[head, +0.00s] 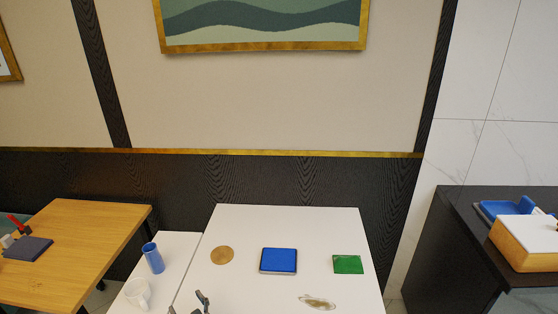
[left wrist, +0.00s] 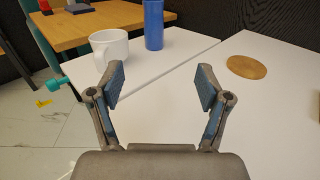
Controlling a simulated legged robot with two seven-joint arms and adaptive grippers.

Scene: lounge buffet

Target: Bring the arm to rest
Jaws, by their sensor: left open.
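My left gripper (head: 188,305) shows at the bottom edge of the head view, low over the near part of the white table. In the left wrist view its two fingers (left wrist: 160,88) are spread apart with nothing between them. Beyond the fingers stand a white mug (left wrist: 109,48) and a blue cup (left wrist: 154,25), both apart from the gripper. The mug (head: 137,293) and the blue cup (head: 153,257) also show in the head view. My right gripper is in neither view.
The white table (head: 240,218) bears a round tan coaster (head: 222,255), a blue square pad (head: 278,260), a green piece (head: 348,264) and a small clear oval item (head: 318,301). A wooden table (head: 100,232) stands left, a dark counter (head: 450,240) right.

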